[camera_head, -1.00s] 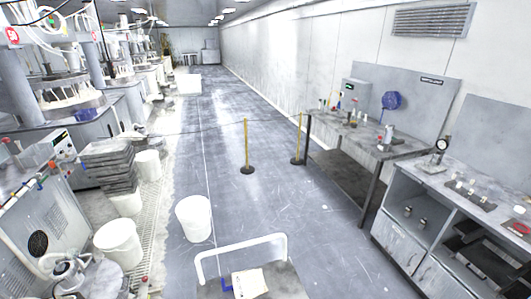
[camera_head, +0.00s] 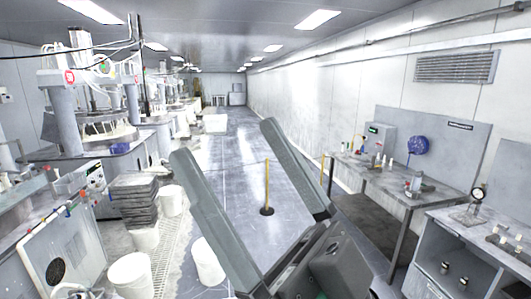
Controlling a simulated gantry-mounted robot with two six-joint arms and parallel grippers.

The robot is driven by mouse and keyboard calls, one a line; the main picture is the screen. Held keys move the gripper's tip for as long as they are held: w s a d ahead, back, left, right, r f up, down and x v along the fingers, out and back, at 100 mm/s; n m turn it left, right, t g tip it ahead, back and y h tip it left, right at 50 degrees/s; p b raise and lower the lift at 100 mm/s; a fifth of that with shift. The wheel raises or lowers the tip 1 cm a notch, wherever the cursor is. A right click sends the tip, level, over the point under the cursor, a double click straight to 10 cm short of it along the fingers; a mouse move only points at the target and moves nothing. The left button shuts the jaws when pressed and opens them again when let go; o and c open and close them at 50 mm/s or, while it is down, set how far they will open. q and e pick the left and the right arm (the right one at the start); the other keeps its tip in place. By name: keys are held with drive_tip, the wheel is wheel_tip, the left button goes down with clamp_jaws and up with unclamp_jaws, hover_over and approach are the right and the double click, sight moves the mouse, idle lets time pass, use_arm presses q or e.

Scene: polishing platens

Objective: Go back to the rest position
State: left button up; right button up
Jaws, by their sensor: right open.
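My right gripper (camera_head: 228,145) fills the lower middle of the head view. Its two long grey fingers stand wide apart and point up and away, with nothing between them. Its dark body shows at the bottom edge. It hides part of the aisle floor and whatever lies low in the middle. My left gripper does not show.
A workbench (camera_head: 395,187) with a blue round item and small tools stands at the right, with a grey cabinet (camera_head: 465,262) nearer. A post (camera_head: 267,190) stands in the aisle. White buckets (camera_head: 207,262) and stacked dark trays (camera_head: 133,197) are at the left, by the polishing machines.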

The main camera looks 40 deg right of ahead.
drive_tip(key=d+m+h, duration=0.1)
drive_tip(key=m+h, duration=0.1)
drive_tip(key=d+m+h, duration=0.1)
drive_tip(key=m+h, duration=0.1)
drive_tip(key=h, duration=0.1)
drive_tip(key=shift+w+d+r, duration=0.15)
drive_tip(key=shift+w+d, duration=0.05)
wheel_tip(320, 180, up, 13)
drive_tip(key=p, duration=1.2)
drive_tip(key=shift+f+p, duration=0.2)
drive_tip(key=shift+p, duration=0.2)
